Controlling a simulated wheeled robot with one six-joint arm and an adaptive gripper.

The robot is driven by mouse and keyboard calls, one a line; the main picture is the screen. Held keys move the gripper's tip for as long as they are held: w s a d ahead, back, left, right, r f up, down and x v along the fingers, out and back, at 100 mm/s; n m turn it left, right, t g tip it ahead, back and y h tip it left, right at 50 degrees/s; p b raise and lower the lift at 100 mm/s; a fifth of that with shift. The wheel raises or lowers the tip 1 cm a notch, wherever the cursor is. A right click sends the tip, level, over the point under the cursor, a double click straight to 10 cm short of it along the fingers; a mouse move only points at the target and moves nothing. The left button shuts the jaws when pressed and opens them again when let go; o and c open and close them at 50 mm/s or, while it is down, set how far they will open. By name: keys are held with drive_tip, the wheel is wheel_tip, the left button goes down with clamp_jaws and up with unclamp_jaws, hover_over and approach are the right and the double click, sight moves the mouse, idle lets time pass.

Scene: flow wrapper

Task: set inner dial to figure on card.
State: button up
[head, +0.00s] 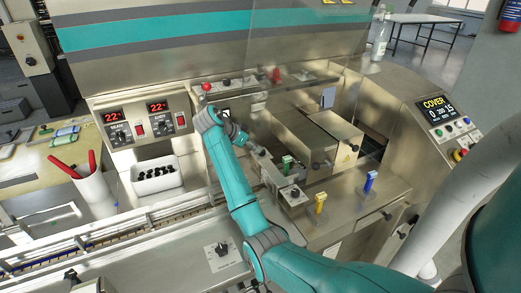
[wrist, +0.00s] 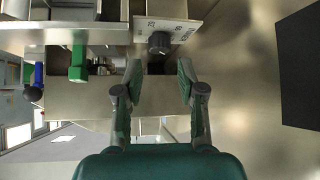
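A dark ribbed dial (wrist: 159,43) sits on a pale marked plate (wrist: 143,26) in the wrist view, just beyond my fingertips and between their lines. Its setting is too small to read. My gripper (wrist: 159,80) is open and empty, its two fingers apart and not touching the dial. In the head view my gripper (head: 258,151) reaches inside the machine near a green handle (head: 287,163). A small dark knob on a plate (head: 295,192) shows close by; I cannot tell surely that it is the same dial. No card figure is readable.
The green handle (wrist: 78,62) and a blue handle (wrist: 37,82) stand left of the dial. Yellow (head: 320,203) and blue (head: 370,182) handles stand on the machine. Metal boxes (head: 332,140) lie right of my gripper. Another dial (head: 222,248) is on the front panel.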

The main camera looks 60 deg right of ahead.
sight(262, 153)
drive_tip(key=shift+x, duration=2.75)
clamp_jaws()
